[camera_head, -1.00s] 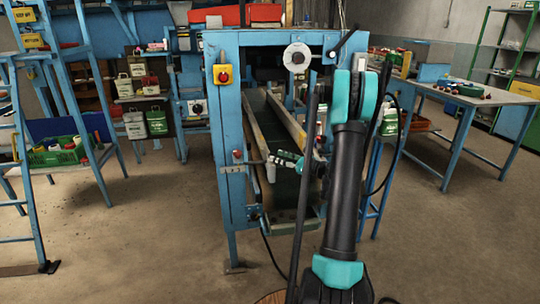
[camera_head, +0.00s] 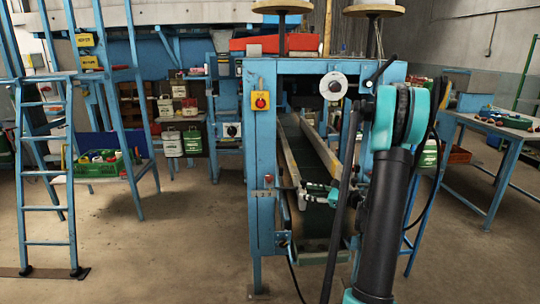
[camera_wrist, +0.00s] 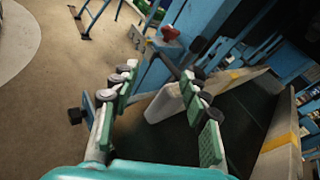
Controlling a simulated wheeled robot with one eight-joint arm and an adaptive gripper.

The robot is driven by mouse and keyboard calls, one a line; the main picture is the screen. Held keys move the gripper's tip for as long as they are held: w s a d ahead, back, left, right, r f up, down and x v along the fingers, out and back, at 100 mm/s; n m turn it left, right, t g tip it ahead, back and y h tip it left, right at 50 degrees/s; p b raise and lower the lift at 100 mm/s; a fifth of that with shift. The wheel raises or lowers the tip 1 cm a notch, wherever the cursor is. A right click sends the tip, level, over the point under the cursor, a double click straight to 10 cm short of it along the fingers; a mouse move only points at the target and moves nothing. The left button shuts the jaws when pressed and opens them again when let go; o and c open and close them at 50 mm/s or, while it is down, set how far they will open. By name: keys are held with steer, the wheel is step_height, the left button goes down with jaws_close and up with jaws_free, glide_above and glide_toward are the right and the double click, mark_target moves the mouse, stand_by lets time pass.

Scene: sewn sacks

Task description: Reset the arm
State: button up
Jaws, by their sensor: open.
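My arm rises at the right of the head view, with a black link and teal joints. My gripper (camera_head: 320,192) shows small there, partly behind an arm link, at the front of the blue machine frame (camera_head: 262,160). Beyond the fingers are the pale side rail (camera_wrist: 170,100) and dark belt (camera_wrist: 237,115) of the conveyor. I cannot tell whether the fingers touch the rail.
A blue ladder (camera_head: 46,200) and a green crate (camera_head: 100,163) on a shelf stand at the left. A blue table (camera_head: 500,128) stands at the right. Spools (camera_head: 281,8) sit on top of the machine. The floor (camera_head: 180,240) between ladder and machine is clear.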

steer(key=s+a+f+n+g+h, duration=0.2)
steer(key=s+a+n+h, duration=0.15)
steer(key=s+n, duration=0.35)
steer(key=s+a+f+n+g+h, duration=0.1)
steer(key=s+a+n+g+h, duration=0.15)
steer(key=s+a+n, duration=0.4)
steer(key=s+d+f+n+h, duration=0.1)
steer(key=s+d+n+h, duration=0.1)
steer(key=s, duration=0.4)
steer(key=s+d+f+n+g+h, duration=0.1)
steer(key=s+d+f+n+h, duration=0.1)
steer(key=s+n, duration=0.2)
steer(key=s+d+f+n+g+h, duration=0.1)
steer(key=s+n, duration=0.3)
steer(key=s, duration=0.5)
steer(key=shift+d+f+h, duration=0.4)
steer(key=shift+d, duration=0.5)
